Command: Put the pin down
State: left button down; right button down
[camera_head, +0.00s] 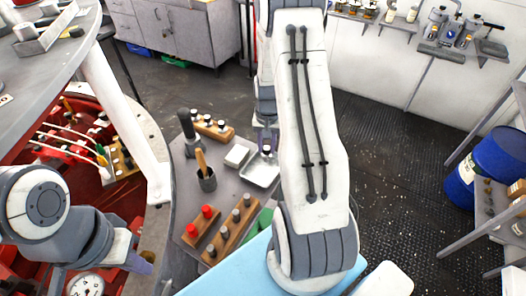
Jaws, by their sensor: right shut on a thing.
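My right gripper (266,137) is partly hidden behind my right arm. Its purple fingers point down above the small metal tray (255,179) on the grey table, shut on a small pin (267,149). Only a bit of the pin shows, and I cannot tell whether it touches the tray. My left gripper (142,262) is at the lower left, left of the table. Only a purple part of it shows, so its opening is unclear.
Wooden blocks with red-topped (190,239) and grey pins (215,250) stand at the table's front; another block (222,133) is at the back. A dark cup (207,183), a white box (236,156) and a black upright tool (188,132) are close to the tray.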

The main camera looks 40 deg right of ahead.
aim_at(264, 155)
jog(key=shift+w+a+f, duration=0.35)
jog(key=shift+w+f, duration=0.1)
notch_tip(264, 155, down, 3)
jog(key=shift+f+p, duration=0.1)
jog(key=shift+p, duration=0.6)
jog(key=shift+f, duration=0.25)
jog(key=shift+f, duration=0.2)
jog(key=c, duration=0.6)
grip_release()
jog(key=shift+o, duration=0.2)
